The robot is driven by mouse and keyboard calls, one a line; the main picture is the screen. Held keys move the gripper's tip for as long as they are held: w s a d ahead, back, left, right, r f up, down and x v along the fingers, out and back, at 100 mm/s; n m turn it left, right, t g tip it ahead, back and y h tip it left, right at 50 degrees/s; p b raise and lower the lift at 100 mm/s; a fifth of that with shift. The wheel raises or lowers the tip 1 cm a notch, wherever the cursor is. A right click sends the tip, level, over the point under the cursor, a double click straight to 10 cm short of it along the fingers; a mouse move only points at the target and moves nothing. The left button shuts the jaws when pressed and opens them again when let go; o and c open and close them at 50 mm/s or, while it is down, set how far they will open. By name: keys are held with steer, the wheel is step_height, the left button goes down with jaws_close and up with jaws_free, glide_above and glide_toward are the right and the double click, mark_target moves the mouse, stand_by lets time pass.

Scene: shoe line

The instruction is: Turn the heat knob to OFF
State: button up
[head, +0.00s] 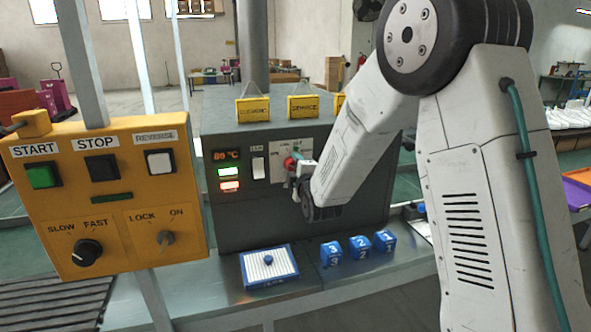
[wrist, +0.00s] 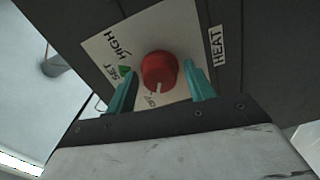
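The red heat knob (wrist: 159,69) sits on a white plate (wrist: 188,25) marked HIGH, SET and OFF, with a HEAT label beside it. Its white pointer mark is at the lower edge, roughly towards the OFF lettering. A green triangle (wrist: 125,70) is by SET. My gripper (wrist: 162,88) is open, with one teal finger on each side of the knob and visible gaps between. In the head view the knob (head: 289,162) shows red at the grey oven's front, and my gripper (head: 297,165) is at it, partly hidden by my wrist.
The grey oven (head: 235,225) has a display reading about 80 °C and lit green and red indicators. A yellow control panel (head: 105,205) stands at the left. A blue-framed tray (head: 268,283) and blue numbered blocks (head: 358,246) lie on the bench below.

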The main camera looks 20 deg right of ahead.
steer(key=s, duration=0.8)
steer(key=shift+w+f, duration=0.1)
stand_by(0.5)
